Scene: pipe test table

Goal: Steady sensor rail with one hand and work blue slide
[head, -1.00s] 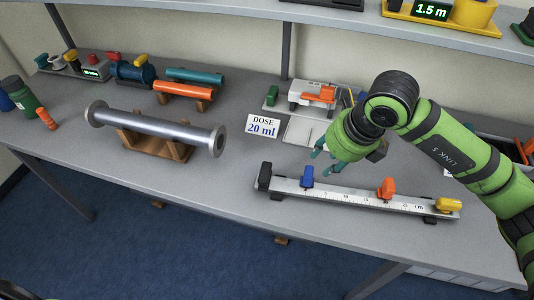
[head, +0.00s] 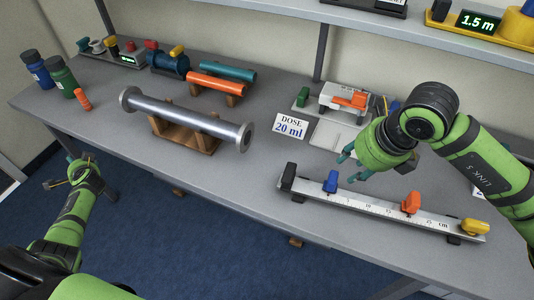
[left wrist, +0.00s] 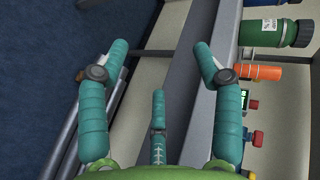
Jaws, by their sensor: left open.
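The sensor rail (head: 381,212) is a pale ruled bar with dark end feet, lying along the front right of the table. The blue slide (head: 331,181) sits near its left end. An orange slide (head: 411,203) is farther right, and a yellow block (head: 474,227) is at the right end. My right gripper (head: 351,166) hangs just behind the rail, close to the blue slide; its teal fingers are apart and hold nothing. My left gripper (head: 67,171) is open and empty off the table's front left edge; its spread fingers also show in the left wrist view (left wrist: 161,50).
A metal pipe (head: 188,118) rests on a wooden cradle at the middle left. Green (head: 61,76) and blue (head: 36,68) bottles stand at the far left. A "DOSE 20 ml" card (head: 290,127) stands behind the rail. A shelf (head: 400,40) runs above the back.

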